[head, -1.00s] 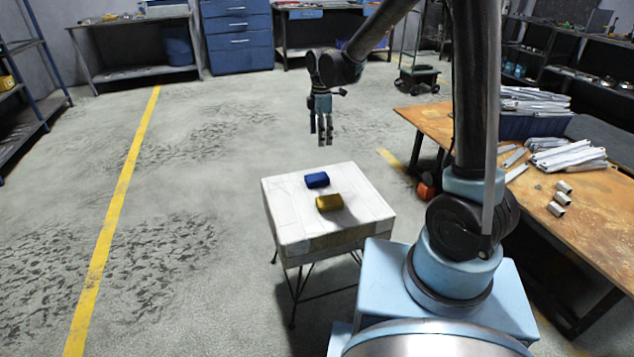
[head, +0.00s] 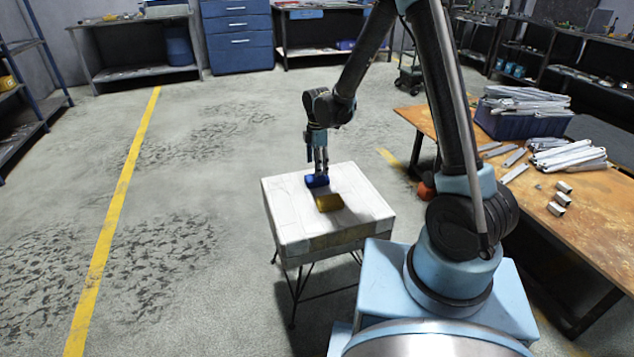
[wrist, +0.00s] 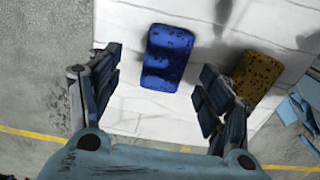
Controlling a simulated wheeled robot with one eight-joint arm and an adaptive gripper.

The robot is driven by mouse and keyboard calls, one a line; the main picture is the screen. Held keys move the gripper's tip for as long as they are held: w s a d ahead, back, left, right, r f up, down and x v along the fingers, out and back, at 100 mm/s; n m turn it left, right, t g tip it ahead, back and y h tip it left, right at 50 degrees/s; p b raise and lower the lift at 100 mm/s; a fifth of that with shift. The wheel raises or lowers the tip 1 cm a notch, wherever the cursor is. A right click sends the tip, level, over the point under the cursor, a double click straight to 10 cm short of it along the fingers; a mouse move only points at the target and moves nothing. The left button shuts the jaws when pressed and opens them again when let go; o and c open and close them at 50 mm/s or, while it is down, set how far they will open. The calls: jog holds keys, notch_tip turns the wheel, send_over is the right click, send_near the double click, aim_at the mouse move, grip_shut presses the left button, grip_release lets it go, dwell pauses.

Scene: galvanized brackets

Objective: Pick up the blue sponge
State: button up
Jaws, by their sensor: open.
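The blue sponge (head: 316,181) lies on the white top of a small stand (head: 290,220), towards its far side. My gripper (head: 320,172) points down right above the sponge, and its fingertips overlap it in the head view. In the wrist view the blue sponge (wrist: 167,58) lies ahead, with my open gripper's fingers (wrist: 160,95) apart on the left and right sides. The fingers look empty. Whether they touch the sponge cannot be told.
A yellow sponge (head: 328,202) lies close beside the blue one, nearer the camera; it also shows right of my right finger in the wrist view (wrist: 257,77). A wooden workbench (head: 590,200) with metal brackets (head: 568,157) stands at the right. The floor at left is clear.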

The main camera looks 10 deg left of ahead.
jog(key=shift+s+f, duration=0.25)
jog(key=shift+f, duration=1.25)
jog(key=shift+s+f, duration=0.2)
jog(key=shift+f, duration=1.25)
jog(key=c, duration=1.1)
jog(key=shift+c, duration=0.2)
jog(key=shift+r, duration=5.05)
